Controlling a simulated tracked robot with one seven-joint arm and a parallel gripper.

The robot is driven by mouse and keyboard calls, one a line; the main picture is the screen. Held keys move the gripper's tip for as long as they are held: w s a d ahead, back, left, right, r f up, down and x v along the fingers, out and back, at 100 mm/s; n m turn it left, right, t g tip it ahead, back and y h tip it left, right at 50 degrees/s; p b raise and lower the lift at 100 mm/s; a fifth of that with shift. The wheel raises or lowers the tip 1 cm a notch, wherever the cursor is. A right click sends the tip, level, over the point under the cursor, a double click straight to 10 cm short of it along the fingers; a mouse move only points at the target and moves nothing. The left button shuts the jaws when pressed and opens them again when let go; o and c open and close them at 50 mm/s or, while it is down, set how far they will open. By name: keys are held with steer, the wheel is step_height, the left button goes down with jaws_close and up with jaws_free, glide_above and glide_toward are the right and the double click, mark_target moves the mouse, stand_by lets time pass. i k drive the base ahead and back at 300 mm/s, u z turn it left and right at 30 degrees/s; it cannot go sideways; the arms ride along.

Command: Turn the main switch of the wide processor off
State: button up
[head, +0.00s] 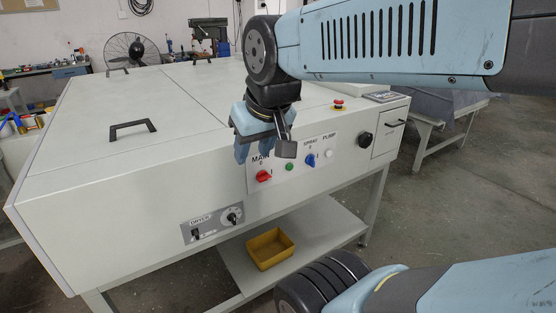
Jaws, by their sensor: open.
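The wide processor (85,150) is a large pale grey cabinet on legs. Its main switch (264,176) is a red rotary knob on the front panel, under the label MAIN. A 0 mark is above the knob and an I mark is to its right. The red handle seems to lie roughly sideways, toward the I, but it is small. My gripper (265,152) is open and empty, just above the main switch in the picture. Its fingers point down and partly cover the MAIN label. I cannot tell its distance from the panel. The red knob itself is uncovered.
Right of the main switch are a green button (290,167), a blue spray switch (310,160), a white pump button (329,155) and a black knob (365,139). A red emergency stop (338,104) is on top. The dryer panel (212,222) is lower left. A yellow bin (270,249) sits on the shelf below.

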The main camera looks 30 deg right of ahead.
mark_target(262, 176)
steer(key=z, duration=0.9)
steer(key=k, duration=0.85)
steer(key=u, duration=0.3)
